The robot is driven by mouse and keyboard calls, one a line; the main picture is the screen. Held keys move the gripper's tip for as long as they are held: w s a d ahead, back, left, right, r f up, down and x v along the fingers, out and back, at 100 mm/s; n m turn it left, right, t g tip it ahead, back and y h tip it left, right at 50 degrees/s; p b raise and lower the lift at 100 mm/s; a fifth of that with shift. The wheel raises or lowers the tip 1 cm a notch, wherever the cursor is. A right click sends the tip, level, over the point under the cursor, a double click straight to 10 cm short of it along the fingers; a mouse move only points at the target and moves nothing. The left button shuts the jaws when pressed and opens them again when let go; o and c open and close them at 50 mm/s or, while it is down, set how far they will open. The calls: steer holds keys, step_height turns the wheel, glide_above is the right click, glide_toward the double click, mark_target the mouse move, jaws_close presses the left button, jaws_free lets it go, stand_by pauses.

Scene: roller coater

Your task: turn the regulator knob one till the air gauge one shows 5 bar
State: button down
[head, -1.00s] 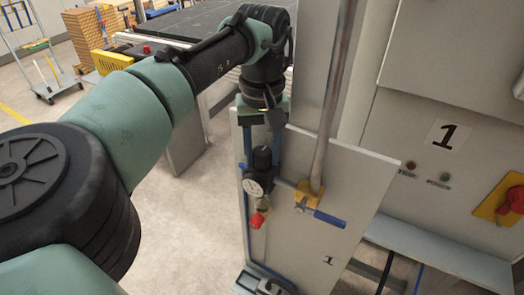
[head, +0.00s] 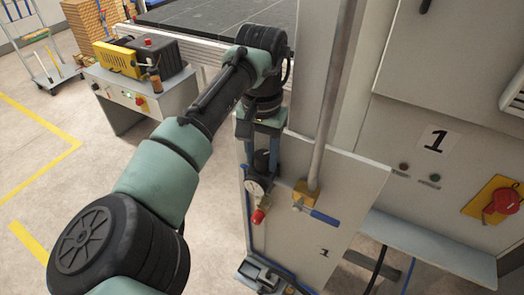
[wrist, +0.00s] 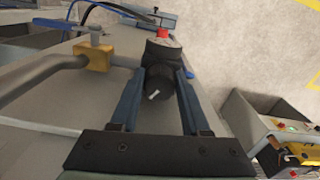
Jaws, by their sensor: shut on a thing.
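The regulator knob one (head: 261,160) is a black cylinder on top of the regulator on the grey panel marked 1. In the wrist view the knob (wrist: 157,88) has a white mark on its top. My gripper (head: 261,146) points down over it, and its blue fingers are shut on the knob, one on each side, as the wrist view of my gripper (wrist: 158,85) shows. The air gauge one (head: 254,188) is a small round white dial just below the knob. Its needle is too small to read here, and the dial is hidden in the wrist view.
A yellow valve body with a blue lever (head: 323,217) and a grey vertical pipe (head: 330,100) stand close right of the regulator. A red fitting (head: 258,216) hangs below the gauge. A grey cabinet with a red switch (head: 502,202) is at the right. Open floor lies left.

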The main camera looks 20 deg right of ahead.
mark_target(262, 155)
steer(key=shift+r, duration=0.1)
stand_by(0.4)
steer(key=c, duration=0.7)
jaws_free()
steer(key=shift+w, duration=0.1)
steer(key=shift+o, duration=0.2)
step_height(262, 155, up, 13)
steer(key=b, duration=0.2)
